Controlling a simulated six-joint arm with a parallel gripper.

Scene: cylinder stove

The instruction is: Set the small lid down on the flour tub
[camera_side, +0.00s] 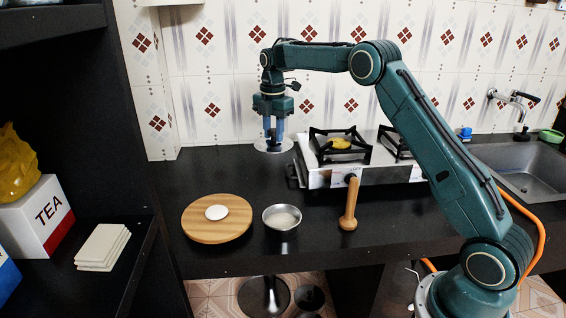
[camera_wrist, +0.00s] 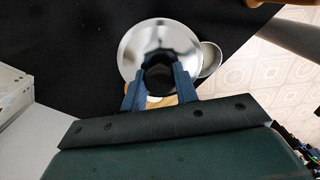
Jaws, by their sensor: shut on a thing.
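My gripper (camera_side: 272,136) points straight down and is shut on the dark knob of the small lid (camera_side: 273,147). The lid is round and shiny, held level in the air left of the stove. In the wrist view my gripper (camera_wrist: 158,72) has its blue fingers around the knob, with the lid (camera_wrist: 135,50) spread out beyond them. The flour tub (camera_side: 282,217), a small round metal tub with whitish contents, stands open on the black counter, nearer the side camera and lower than the lid. In the wrist view the tub (camera_wrist: 212,60) is partly hidden behind the lid.
A round wooden board (camera_side: 200,232) with a white disc (camera_side: 217,212) lies left of the tub. A wooden tool (camera_side: 350,205) stands to its right. The stove (camera_side: 330,172) carries a yellow item (camera_side: 340,143). White tiles (camera_side: 102,247) lie on a shelf. Counter under the lid is clear.

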